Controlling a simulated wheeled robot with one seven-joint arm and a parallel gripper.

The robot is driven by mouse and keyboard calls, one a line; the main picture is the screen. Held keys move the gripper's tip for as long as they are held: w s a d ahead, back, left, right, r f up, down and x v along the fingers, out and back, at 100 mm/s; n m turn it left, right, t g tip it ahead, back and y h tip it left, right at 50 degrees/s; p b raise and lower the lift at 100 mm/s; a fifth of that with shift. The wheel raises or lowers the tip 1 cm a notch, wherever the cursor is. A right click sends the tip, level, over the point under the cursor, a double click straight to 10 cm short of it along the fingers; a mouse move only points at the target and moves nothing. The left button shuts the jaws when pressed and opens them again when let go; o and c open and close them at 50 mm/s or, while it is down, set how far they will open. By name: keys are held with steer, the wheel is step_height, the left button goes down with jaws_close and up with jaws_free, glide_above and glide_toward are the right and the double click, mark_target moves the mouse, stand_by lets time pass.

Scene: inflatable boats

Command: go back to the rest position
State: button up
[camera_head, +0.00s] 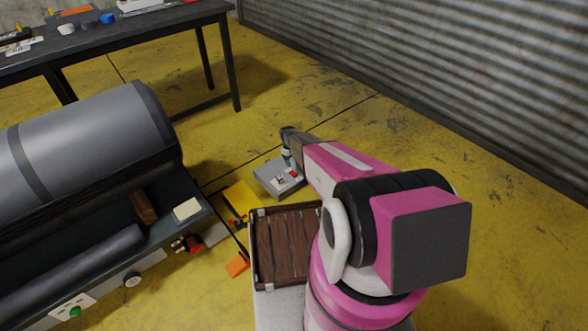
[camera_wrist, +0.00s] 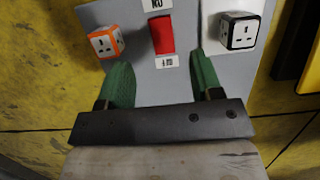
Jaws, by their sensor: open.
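My gripper (camera_wrist: 163,85) is open, with its two green fingers apart and nothing between them in the wrist view. It is above a grey panel (camera_wrist: 150,88) that carries a red switch (camera_wrist: 161,35), an orange-edged socket cube (camera_wrist: 105,42) and a black-edged white socket cube (camera_wrist: 239,31). The fingertips point at the two sides of the red switch; I cannot tell whether they touch the panel. In the head view my pink arm reaches forward to the grey panel (camera_head: 270,184), and the fingers show only partly.
A brown wooden crate (camera_head: 284,246) is close to my arm. A yellow item (camera_head: 241,197) and an orange piece (camera_head: 237,265) are near it. A large grey roller machine (camera_head: 85,150) stands left, a dark table (camera_head: 120,30) behind. Yellow floor is open right of the arm, up to a corrugated wall (camera_head: 430,60).

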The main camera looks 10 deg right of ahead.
steer(key=shift+v, duration=1.2)
steer(key=s+r+m+t+y, duration=0.1)
steer(key=s+r+m, duration=0.5)
steer(key=s+r, duration=2.7)
step_height(320, 180, up, 4)
steer(key=shift+s+d+f+t, duration=0.1)
steer(key=shift+s+d+t, duration=0.25)
steer(key=shift+t, duration=0.45)
